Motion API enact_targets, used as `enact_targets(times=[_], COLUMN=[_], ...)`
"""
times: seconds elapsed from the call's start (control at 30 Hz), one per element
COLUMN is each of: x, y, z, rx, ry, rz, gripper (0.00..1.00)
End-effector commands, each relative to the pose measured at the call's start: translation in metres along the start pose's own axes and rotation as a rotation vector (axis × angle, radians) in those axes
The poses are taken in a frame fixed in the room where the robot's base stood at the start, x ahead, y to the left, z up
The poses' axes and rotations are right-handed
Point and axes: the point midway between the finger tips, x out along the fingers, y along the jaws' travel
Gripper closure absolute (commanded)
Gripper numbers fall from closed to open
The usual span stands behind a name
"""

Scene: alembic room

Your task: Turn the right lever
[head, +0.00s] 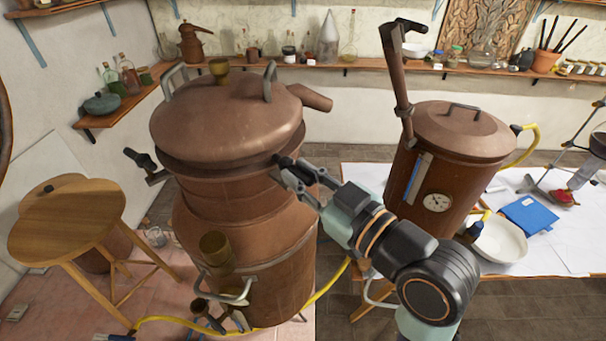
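The large copper still (245,205) stands in the middle left of the head view, its domed lid (225,115) on top. The right lever (284,161) is a short dark handle at the right side of the still, just under the lid rim, and is partly hidden by my gripper. My gripper (292,174) reaches in from the lower right, its fingers at the lever. I cannot tell whether they touch or grasp it. The left lever (146,165) sticks out from the still's left side, with a black grip.
A copper condenser (450,165) with a gauge and an upright pipe stands right of my arm. A wooden stool (70,222) is at the left. A table with white paper (560,235), a white bowl (500,240) and a blue folder (528,214) is at the right.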

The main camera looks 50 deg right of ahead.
Motion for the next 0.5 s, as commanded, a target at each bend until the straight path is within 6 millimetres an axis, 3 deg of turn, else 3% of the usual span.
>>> enact_targets(times=[0.03, 0.1, 0.37, 0.5], x=[0.000, 0.000, 0.000, -0.012], y=[0.000, 0.000, 0.000, 0.001], z=[0.000, 0.000, 0.000, 0.000], rx=[0.000, 0.000, 0.000, -0.001], ry=[0.000, 0.000, 0.000, 0.001], rz=[0.000, 0.000, 0.000, 0.003], gripper=[0.69, 0.59, 0.59, 0.59])
